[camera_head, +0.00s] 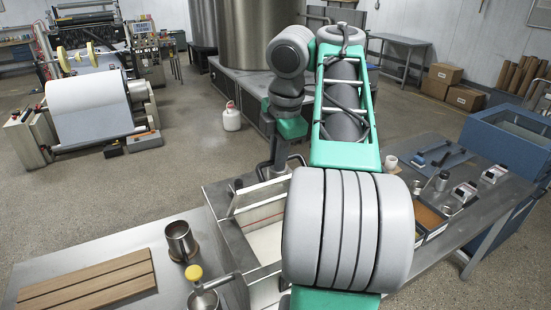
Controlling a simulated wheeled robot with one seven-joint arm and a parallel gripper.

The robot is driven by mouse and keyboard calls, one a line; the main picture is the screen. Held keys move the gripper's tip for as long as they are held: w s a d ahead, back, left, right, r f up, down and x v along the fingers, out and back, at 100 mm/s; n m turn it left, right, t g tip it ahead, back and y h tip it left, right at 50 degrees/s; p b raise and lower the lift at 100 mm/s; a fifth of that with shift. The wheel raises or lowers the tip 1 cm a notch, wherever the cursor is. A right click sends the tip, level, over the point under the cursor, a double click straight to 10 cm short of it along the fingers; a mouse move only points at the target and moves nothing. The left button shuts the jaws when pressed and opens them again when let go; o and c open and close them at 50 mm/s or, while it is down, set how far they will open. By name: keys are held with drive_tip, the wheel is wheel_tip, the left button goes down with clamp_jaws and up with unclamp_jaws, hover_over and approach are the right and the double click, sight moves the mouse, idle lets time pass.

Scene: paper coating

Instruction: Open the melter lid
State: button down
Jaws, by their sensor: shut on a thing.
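The melter (268,240) is a pale rectangular tank set in the steel bench, with a red line along its inner wall. A pale, narrow panel that looks like its lid (258,197) stands raised along the far side of the opening, tilted up. My gripper (272,172) is at that lid's far edge, beside a dark curved bar, and is shut on the lid. The fingertips are small and dark, so the exact grip is hard to see. My arm hides the right part of the melter and lid.
A steel cup (180,240) and a yellow-knobbed fitting (197,280) stand left of the melter. A slatted wooden board (90,282) lies on the left bench. Tools and small containers crowd the right bench (400,178). Large steel tanks (250,35) stand behind.

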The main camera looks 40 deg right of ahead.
drive_tip(key=shift+w+f, duration=0.15)
drive_tip(key=shift+w, duration=0.15)
drive_tip(key=c, duration=1.9)
unclamp_jaws()
drive_tip(key=o, duration=0.3)
drive_tip(key=shift+w+d, duration=0.2)
drive_tip(key=shift+w, duration=0.05)
drive_tip(key=shift+o, duration=0.7)
drive_tip(key=shift+s+a, duration=0.1)
drive_tip(key=shift+s, duration=0.05)
